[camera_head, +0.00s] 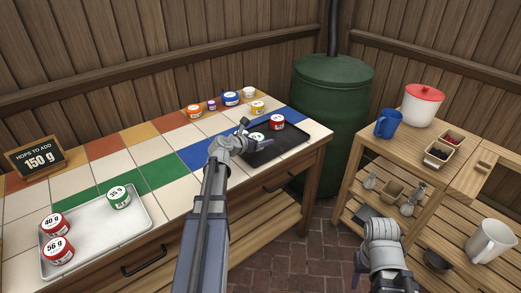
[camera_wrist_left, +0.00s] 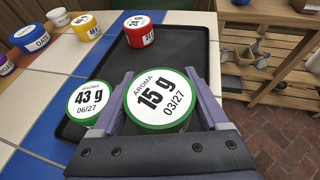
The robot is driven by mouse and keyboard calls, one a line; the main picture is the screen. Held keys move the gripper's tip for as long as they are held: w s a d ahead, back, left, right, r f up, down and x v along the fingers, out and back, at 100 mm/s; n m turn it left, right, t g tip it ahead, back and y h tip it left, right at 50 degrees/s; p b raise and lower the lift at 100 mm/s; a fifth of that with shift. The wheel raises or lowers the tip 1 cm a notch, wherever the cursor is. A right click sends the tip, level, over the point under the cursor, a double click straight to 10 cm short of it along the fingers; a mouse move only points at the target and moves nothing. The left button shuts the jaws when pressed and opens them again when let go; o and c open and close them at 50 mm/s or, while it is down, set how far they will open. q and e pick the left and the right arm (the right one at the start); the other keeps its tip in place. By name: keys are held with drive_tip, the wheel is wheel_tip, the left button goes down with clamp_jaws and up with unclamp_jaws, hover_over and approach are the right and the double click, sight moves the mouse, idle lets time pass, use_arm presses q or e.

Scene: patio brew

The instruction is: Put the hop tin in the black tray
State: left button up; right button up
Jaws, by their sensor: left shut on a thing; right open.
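My left gripper (camera_head: 246,133) is over the black tray (camera_head: 287,142), at the right end of the tiled counter. In the left wrist view its fingers are shut on a green-rimmed tin (camera_wrist_left: 160,98) marked 15 g. I cannot tell whether this tin touches the tray floor. Another green tin (camera_wrist_left: 90,100), marked 43 g, is in the tray just left of it. A red tin (camera_head: 277,121) stands at the tray's far side. My right gripper (camera_head: 366,257) is at the lower right of the head view, open and away from the counter.
A silver tray (camera_head: 95,253) at the left holds two red tins and a green 35 g tin (camera_head: 119,197). Several coloured tins (camera_head: 231,98) line the counter's back edge. A sign (camera_head: 36,157) reads 150 g. A green barrel (camera_head: 331,110) and wooden shelves (camera_head: 375,167) stand right.

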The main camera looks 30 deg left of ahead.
use_arm(q)
drive_tip(key=shift+f+b, duration=1.5)
drive_tip(key=shift+f, duration=0.3)
drive_tip(key=shift+f, duration=0.1)
drive_tip(key=o, duration=1.2)
drive_tip(key=shift+o, duration=0.2)
drive_tip(key=shift+r, duration=0.3)
drive_tip(key=p+v, duration=0.4)
drive_tip(key=v, duration=0.6)
drive_tip(key=shift+s+r, duration=0.1)
drive_tip(key=shift+s, duration=0.2)
drive_tip(key=shift+s+a+r+p, duration=0.15)
drive_tip(key=shift+s+p, duration=0.2)
drive_tip(key=shift+s, duration=0.25)
